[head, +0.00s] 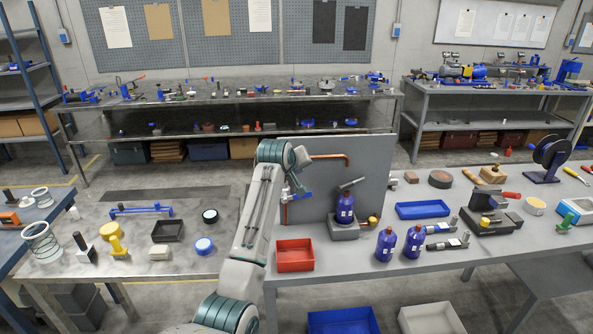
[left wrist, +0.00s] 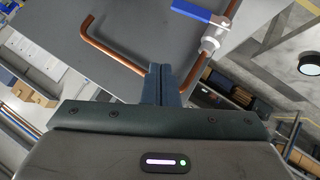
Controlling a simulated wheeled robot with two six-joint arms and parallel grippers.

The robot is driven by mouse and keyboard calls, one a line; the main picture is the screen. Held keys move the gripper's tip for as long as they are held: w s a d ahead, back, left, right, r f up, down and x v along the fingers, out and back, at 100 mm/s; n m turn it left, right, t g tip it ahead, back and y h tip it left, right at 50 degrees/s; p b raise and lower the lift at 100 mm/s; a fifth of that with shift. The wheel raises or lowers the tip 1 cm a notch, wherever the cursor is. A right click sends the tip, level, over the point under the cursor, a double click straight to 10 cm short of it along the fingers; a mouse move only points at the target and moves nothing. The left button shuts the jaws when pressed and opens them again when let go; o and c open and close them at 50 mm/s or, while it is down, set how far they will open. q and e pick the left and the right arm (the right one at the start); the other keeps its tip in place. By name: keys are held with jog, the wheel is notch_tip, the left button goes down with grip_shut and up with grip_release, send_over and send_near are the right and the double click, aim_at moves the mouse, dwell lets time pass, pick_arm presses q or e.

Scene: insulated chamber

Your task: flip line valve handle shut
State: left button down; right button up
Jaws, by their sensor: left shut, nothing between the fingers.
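The line valve has a blue lever handle, seen at the top of the left wrist view (left wrist: 200,13) and beside my arm in the head view (head: 302,196). The handle lies roughly across the copper pipe (left wrist: 201,72). The silver valve body (left wrist: 213,40) sits on that pipe, in front of a grey upright panel (head: 325,210). My left gripper (left wrist: 166,72) is shut and empty, its fingertips close to the pipe below the valve in the picture and apart from the handle. My right gripper is not in view.
A bent copper pipe (head: 331,157) runs along the panel's upper part. A red tray (head: 295,255), purple bottles (head: 385,245) and a blue tray (head: 422,210) stand on the bench. Another purple bottle (head: 345,208) stands on a grey block before the panel.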

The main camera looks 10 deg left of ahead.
pick_arm(q)
jog(key=v, duration=0.2)
jog(key=b+v, duration=0.1)
jog(key=v, duration=0.1)
jog(key=shift+w+d+r, duration=0.1)
jog(key=shift+d, duration=0.25)
jog(key=shift+w, duration=0.1)
